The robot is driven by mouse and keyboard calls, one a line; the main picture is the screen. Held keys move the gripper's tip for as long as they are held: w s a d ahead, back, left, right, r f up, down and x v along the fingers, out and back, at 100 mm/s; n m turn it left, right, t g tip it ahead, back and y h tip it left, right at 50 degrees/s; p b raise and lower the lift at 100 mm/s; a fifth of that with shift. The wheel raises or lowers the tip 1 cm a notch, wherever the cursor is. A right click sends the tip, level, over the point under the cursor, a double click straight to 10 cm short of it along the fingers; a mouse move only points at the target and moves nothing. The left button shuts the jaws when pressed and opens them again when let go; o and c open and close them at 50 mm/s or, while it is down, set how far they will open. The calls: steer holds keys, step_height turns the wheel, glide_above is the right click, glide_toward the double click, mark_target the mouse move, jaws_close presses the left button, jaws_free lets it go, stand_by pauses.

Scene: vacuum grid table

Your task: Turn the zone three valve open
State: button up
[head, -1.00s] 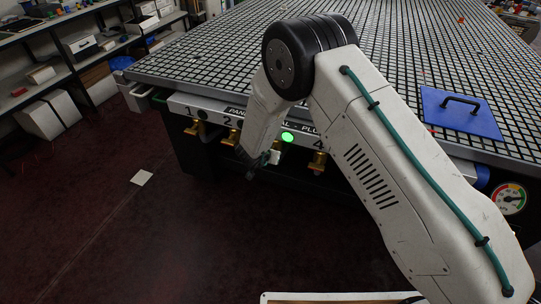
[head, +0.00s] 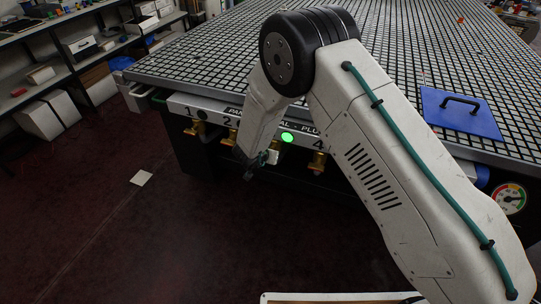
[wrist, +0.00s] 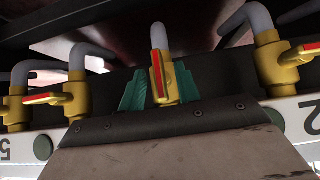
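The zone three valve (wrist: 171,84) is a brass valve with a red handle, in the middle of the wrist view. Its handle (wrist: 158,66) stands upright in that picture, while the handles of the neighbouring valves lie nearly level. My gripper (wrist: 160,88) has its green fingers one on each side of this valve and handle, with gaps showing, so it is open. A green lamp (head: 287,138) is lit on the panel just above.
Other brass valves stand close on both sides: one by label 2 (wrist: 274,62) and one to the left (wrist: 76,96). Grey pipes run from them. The grid table (head: 210,65) overhangs the panel, with a blue plate (head: 462,118) on it.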

steer(key=v, duration=0.6)
stand_by(0.3)
steer(key=s+a+n+g+y, duration=0.3)
steer(key=s+a+g+y, duration=0.15)
steer(key=s+a, duration=0.2)
steer(key=s+d+r+n+g+y, duration=0.1)
steer(key=s+d+r+g, duration=0.2)
steer(key=r, duration=0.4)
steer(key=s+d+r+n+y, duration=0.1)
steer(key=s+d+r+y, duration=0.15)
steer(key=s+r, duration=0.4)
steer(key=s+d+r+h, duration=0.1)
steer(key=s+d+r, duration=0.6)
steer(key=d, duration=0.3)
steer(key=s+d+r+h, duration=0.2)
steer(key=s+d+r, duration=0.6)
steer(key=d, duration=0.3)
steer(key=s+d+r+m+h, duration=0.1)
steer(key=s+d+r, duration=0.7)
steer(key=d, duration=0.2)
steer(key=shift+s+d+r+h, duration=0.25)
steer(key=shift+s+d+h, duration=0.05)
steer(key=shift+h, duration=0.1)
